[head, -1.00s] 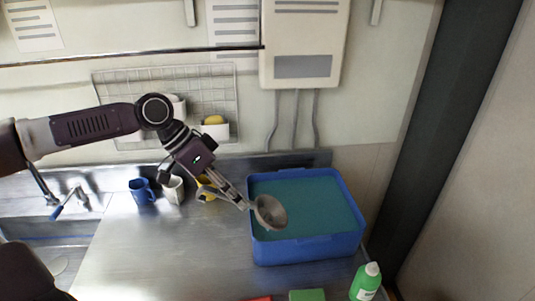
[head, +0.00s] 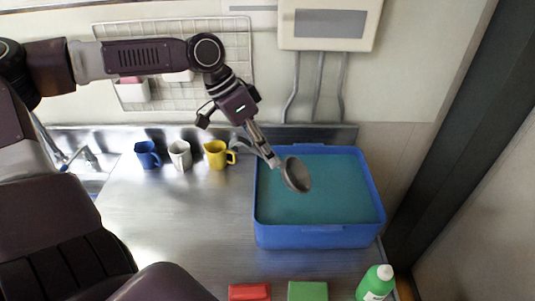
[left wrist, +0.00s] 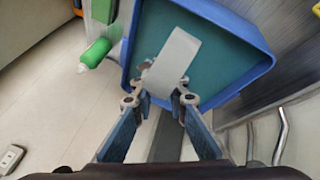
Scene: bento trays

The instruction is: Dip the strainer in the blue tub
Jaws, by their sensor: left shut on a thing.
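The blue tub (head: 315,237) stands on the steel counter at the right and holds teal liquid (head: 335,195). It also fills the top of the left wrist view (left wrist: 240,30). My left gripper (head: 268,155) is shut on the strainer (head: 296,174), whose round grey bowl hangs tilted over the left part of the tub. In the left wrist view the strainer's pale flat part (left wrist: 175,62) sticks out between the fingers (left wrist: 160,97). I cannot tell whether the bowl touches the liquid. My right gripper is not in view.
Blue (head: 147,155), white (head: 180,155) and yellow (head: 217,154) cups stand left of the tub. A red block (head: 249,292), a green block (head: 307,291) and a green bottle (head: 376,284) are at the front. The counter's middle (head: 190,220) is clear.

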